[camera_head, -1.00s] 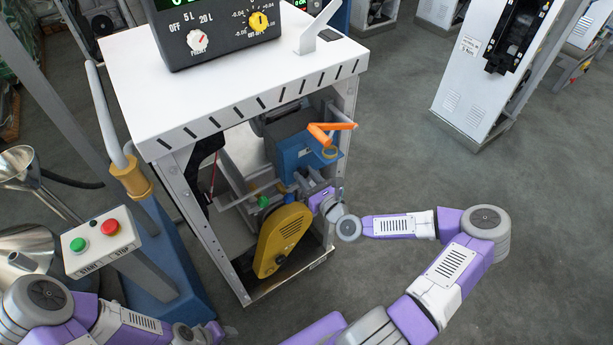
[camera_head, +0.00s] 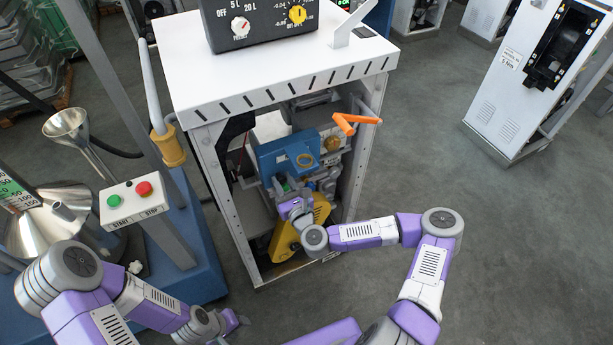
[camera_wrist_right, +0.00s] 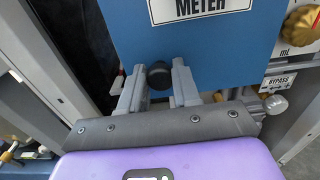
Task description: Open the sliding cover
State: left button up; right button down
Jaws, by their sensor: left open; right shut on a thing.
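The sliding cover is a blue panel (camera_head: 282,156) on the unit inside the white cabinet. In the right wrist view the blue panel (camera_wrist_right: 200,52) carries a METER label and has a black knob (camera_wrist_right: 158,72) at its lower edge. My right gripper (camera_head: 297,203) is at the panel's lower edge. In the right wrist view its two fingers (camera_wrist_right: 158,84) are shut on the black knob, one on each side. A brass knob (camera_head: 333,143) shows to the right of the panel. My left gripper (camera_head: 236,322) is open and empty, low in front of the cabinet.
The white cabinet (camera_head: 285,62) frames the unit, with posts at both sides. An orange handle (camera_head: 350,122) sticks out at the right. A yellow part (camera_head: 287,240) lies below my right gripper. A start/stop box (camera_head: 133,203) and funnels stand left.

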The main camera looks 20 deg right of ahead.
jog(key=shift+s+a, duration=0.2)
jog(key=shift+a, duration=2.05)
jog(key=c, duration=0.8)
grip_release()
jog(key=s, duration=0.5)
jog(key=s+p, duration=0.1)
jog(key=s, duration=0.1)
jog(key=shift+s+d, duration=0.25)
jog(key=shift+d, duration=0.1)
